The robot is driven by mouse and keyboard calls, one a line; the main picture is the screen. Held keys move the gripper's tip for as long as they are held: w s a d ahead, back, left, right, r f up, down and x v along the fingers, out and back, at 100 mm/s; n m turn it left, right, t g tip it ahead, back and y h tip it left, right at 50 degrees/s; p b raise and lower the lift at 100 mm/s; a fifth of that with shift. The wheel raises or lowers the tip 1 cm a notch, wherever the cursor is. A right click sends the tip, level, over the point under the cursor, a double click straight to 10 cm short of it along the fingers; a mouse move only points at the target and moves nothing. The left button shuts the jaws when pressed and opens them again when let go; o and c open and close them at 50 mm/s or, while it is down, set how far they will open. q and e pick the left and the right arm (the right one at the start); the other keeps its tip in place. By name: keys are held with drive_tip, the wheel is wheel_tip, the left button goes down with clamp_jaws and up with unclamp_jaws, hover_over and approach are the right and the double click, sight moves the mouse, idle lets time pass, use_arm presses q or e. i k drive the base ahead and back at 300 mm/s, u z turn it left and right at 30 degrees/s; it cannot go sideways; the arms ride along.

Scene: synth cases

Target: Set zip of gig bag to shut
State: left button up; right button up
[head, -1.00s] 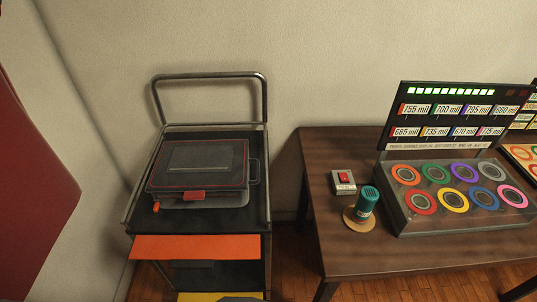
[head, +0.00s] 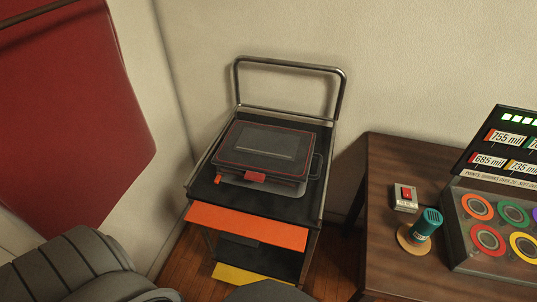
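The gig bag (head: 264,146) is a dark, flat case with red piping, lying on the top shelf of a black cart. A red tab (head: 255,177) sits at its front edge, and a dark handle shows on its right side. The lid lies down flat, but I cannot tell from this distance whether the zip is shut. A small orange-red piece (head: 217,179) is at the front left of the case. Neither of my grippers is in view; the dark grey ribbed part at the lower left looks like part of my own arm.
The cart (head: 322,165) has a tall rear rail and an orange front panel (head: 247,227). To its right a brown table (head: 378,215) holds a red-switch box (head: 406,197), a teal canister (head: 428,222) and a panel of coloured rings (head: 488,238). A red hanging (head: 70,110) covers the left wall.

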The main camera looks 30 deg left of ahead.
sight(219, 175)
drive_tip(key=u, duration=1.6)
